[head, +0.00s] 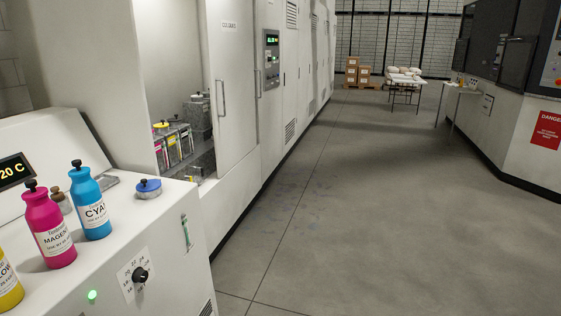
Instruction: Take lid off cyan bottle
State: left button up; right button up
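The cyan bottle (92,210) stands upright on the white machine top at the left. It is blue with a white label, and its black lid (76,164) sits on its neck. Neither of my grippers shows in this view.
A magenta bottle (50,232) stands close to the left of the cyan one, and a yellow bottle (8,280) is cut off at the left edge. The floor (350,220) to the right is clear.

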aim_at(79, 171)
jog(key=i+l, duration=0.2)
jog(key=i, duration=0.6)
jog(key=i+l+z, duration=0.15)
jog(key=i, duration=0.65)
jog(key=i+l+u, duration=0.1)
jog(key=i+u, duration=0.25)
jog(key=u, duration=0.15)
jog(key=i+l+u, duration=0.2)
jog(key=u, duration=0.25)
jog(key=i+l+u, duration=0.35)
jog(key=u, duration=0.15)
jog(key=i+l+u, duration=0.15)
jog(key=l+u, duration=0.35)
jog(key=i+l+u, duration=0.15)
jog(key=l+u, duration=0.6)
jog(key=l, duration=0.2)
jog(key=j, duration=0.35)
